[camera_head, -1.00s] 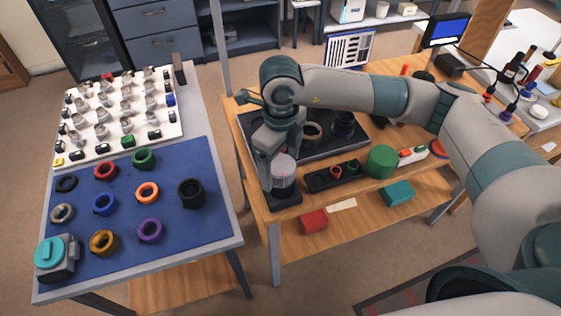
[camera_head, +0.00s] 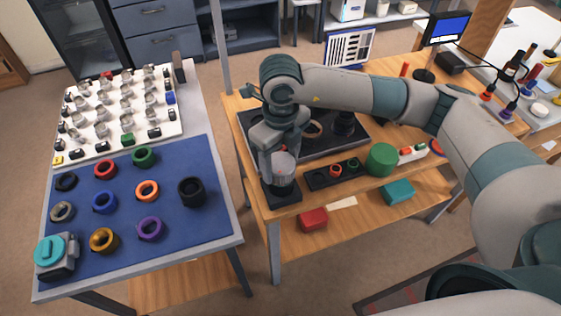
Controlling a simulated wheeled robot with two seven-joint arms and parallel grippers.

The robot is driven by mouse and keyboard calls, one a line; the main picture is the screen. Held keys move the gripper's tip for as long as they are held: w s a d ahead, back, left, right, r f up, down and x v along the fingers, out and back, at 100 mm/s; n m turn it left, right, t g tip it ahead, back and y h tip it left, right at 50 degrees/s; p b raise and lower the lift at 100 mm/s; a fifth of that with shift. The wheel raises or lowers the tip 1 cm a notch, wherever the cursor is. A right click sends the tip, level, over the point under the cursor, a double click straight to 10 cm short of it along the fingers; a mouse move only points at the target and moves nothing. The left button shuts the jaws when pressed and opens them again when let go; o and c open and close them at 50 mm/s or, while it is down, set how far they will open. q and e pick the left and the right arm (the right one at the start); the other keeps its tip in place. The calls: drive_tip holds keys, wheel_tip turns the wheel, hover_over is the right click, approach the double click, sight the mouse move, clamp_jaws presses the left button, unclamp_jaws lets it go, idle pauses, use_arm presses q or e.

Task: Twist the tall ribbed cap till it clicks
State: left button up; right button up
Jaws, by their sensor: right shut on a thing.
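The tall ribbed cap (camera_head: 284,164) is light grey and sits upright on a dark cylinder (camera_head: 282,188). The cylinder stands on a black base (camera_head: 283,199) at the front left corner of the wooden bench. My right gripper (camera_head: 275,164) points down at the cap and is shut on it. Its fingers hide part of the cap's left side. I cannot tell from here how far the cap is turned. My left gripper is not in view.
A dark tray (camera_head: 350,146) with rings lies behind the cap. A small black holder (camera_head: 322,178) and a green cylinder (camera_head: 382,159) stand to its right. At left, a table has a blue mat (camera_head: 120,215) with several coloured rings and a white board (camera_head: 86,147) of small parts.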

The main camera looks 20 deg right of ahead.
drive_tip(key=shift+m, duration=3.6)
drive_tip(key=o, duration=1.1)
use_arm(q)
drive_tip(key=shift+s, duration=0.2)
